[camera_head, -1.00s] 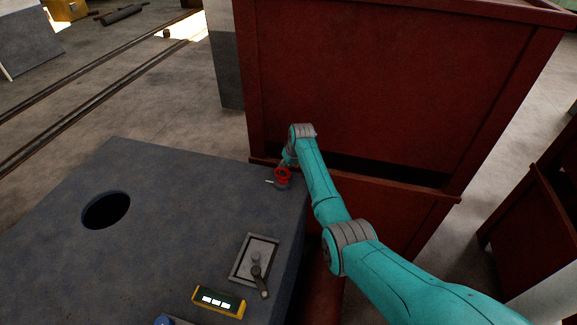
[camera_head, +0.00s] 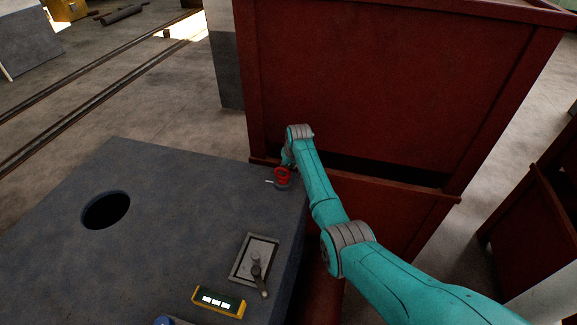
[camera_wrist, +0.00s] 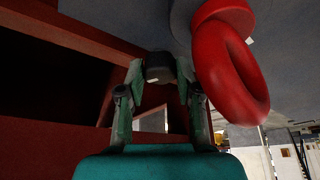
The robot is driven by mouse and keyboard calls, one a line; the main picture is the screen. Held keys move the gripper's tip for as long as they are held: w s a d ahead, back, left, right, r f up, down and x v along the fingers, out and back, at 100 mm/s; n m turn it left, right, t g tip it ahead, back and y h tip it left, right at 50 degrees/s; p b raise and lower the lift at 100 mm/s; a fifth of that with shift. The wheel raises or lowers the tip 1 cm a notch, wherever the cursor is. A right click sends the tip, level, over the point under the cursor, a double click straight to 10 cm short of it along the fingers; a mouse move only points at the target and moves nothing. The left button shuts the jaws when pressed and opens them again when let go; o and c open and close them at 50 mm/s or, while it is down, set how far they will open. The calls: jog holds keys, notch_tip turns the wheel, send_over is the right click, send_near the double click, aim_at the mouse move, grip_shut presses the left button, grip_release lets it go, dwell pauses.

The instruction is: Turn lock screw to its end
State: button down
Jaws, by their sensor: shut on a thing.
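In the wrist view, my gripper (camera_wrist: 162,72) is shut on a small dark grey piece (camera_wrist: 160,64), which looks like the head of the lock screw. The fingers sit on both sides of it. A red ring-shaped part (camera_wrist: 232,70) stands close to the right of the fingers. In the head view, this red part (camera_head: 283,176) sits at the far right corner of the grey machine top (camera_head: 170,220), with a short light pin on its left. My gripper is mostly hidden behind it there, so the grip shows only in the wrist view.
A large red metal container (camera_head: 380,90) stands close behind and right of the machine corner. The machine top has a round hole (camera_head: 106,211), a plate with a lever (camera_head: 257,272) and a yellow-framed display (camera_head: 218,302). The top's middle is clear.

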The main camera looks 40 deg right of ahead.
jog(key=m+h, duration=0.1)
jog(key=m, duration=0.2)
jog(key=m+g+h, duration=0.1)
jog(key=m, duration=0.2)
jog(key=shift+a+m, duration=0.2)
jog(key=shift+m, duration=0.1)
dwell(0.3)
jog(key=c, duration=0.8)
grip_release()
jog(key=shift+w, duration=0.1)
jog(key=shift+o, duration=0.2)
jog(key=v, duration=1.2)
jog(key=shift+a, duration=0.2)
jog(key=shift+w, duration=0.15)
